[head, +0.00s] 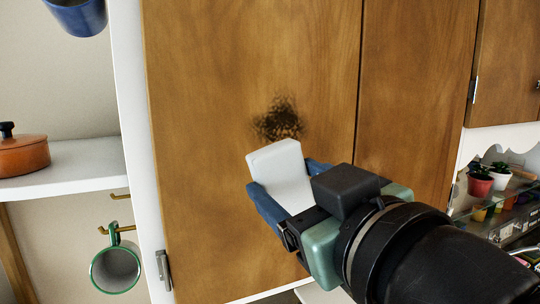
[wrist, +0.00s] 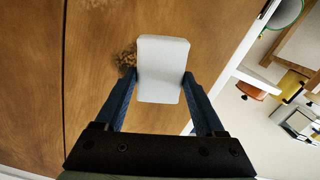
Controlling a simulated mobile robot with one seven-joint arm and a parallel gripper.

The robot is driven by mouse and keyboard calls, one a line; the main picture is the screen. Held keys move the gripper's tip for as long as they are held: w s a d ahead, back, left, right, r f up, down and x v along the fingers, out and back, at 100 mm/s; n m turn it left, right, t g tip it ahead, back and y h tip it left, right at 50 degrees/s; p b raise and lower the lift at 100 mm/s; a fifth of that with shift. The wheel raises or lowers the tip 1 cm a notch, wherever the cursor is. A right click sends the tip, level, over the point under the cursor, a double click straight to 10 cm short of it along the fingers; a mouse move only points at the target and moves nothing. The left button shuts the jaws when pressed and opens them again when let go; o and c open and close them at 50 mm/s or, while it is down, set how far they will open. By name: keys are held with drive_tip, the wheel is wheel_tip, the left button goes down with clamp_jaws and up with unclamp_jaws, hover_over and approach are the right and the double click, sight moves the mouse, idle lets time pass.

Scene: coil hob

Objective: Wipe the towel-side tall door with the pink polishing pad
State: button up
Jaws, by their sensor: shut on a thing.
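A pale grey-white pad (head: 274,160) sits between the blue fingers of my gripper (head: 285,179); it looks white rather than pink. The gripper is shut on it, and it also shows between the fingers in the wrist view (wrist: 162,66). A tall wooden door (head: 215,120) fills the middle of the head view. A dark, speckled smudge (head: 281,118) is on this door, just above the pad. In the wrist view the smudge (wrist: 126,58) is partly hidden behind the pad. Whether the pad touches the door is unclear. No towel shows.
Another wooden door (head: 415,100) adjoins on the right. Left of the doors is a white shelf (head: 75,178) with an orange pot (head: 22,156), and a green-rimmed mug (head: 115,268) hangs below. Small potted plants (head: 480,180) stand at the right. A metal hinge (head: 163,270) is at the door's left edge.

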sight(262, 149)
drive_tip(key=shift+s+a+r+y, duration=0.15)
drive_tip(key=shift+a+r, duration=0.05)
drive_tip(key=shift+r, duration=0.4)
drive_tip(key=shift+s+a+r+y, duration=0.15)
drive_tip(key=shift+a+r, duration=0.05)
drive_tip(key=shift+r, duration=0.4)
drive_tip(key=shift+w+a+r, duration=0.1)
drive_tip(key=shift+x, duration=2.7)
drive_tip(key=shift+x, duration=1)
drive_tip(key=shift+r, duration=0.1)
